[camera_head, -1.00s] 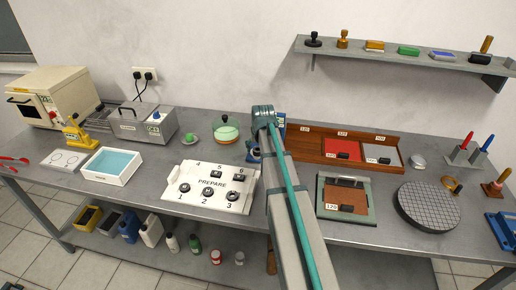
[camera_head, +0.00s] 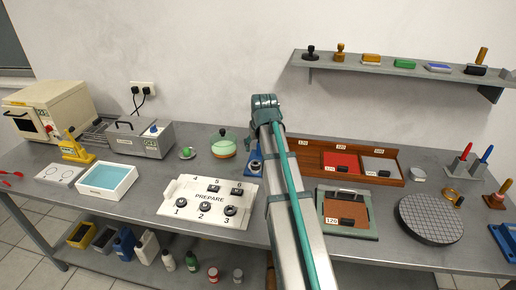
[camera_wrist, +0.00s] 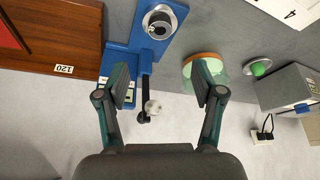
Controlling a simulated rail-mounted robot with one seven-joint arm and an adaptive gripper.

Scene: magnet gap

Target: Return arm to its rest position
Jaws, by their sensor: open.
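My arm reaches over the bench in the head view, and its teal upper end (camera_head: 265,103) stands near the wall. My gripper is hidden in that view. In the wrist view my gripper (camera_wrist: 164,83) is open, with its two dark fingers apart and nothing held between them. Past the fingers is a blue device (camera_wrist: 152,45) with a round metal piece (camera_wrist: 159,21) on it and a dark lever with a pale ball. In the head view part of this blue device (camera_head: 254,165) shows just left of my arm.
Left of my arm lie the white PREPARE board (camera_head: 209,198), a green-lidded glass dish (camera_head: 222,146) and a water tray (camera_head: 107,181). To the right are a wooden sectioned tray (camera_head: 390,181), a framed plate (camera_head: 347,223) and a round gridded plate (camera_head: 431,222). A wall shelf (camera_head: 400,66) hangs behind.

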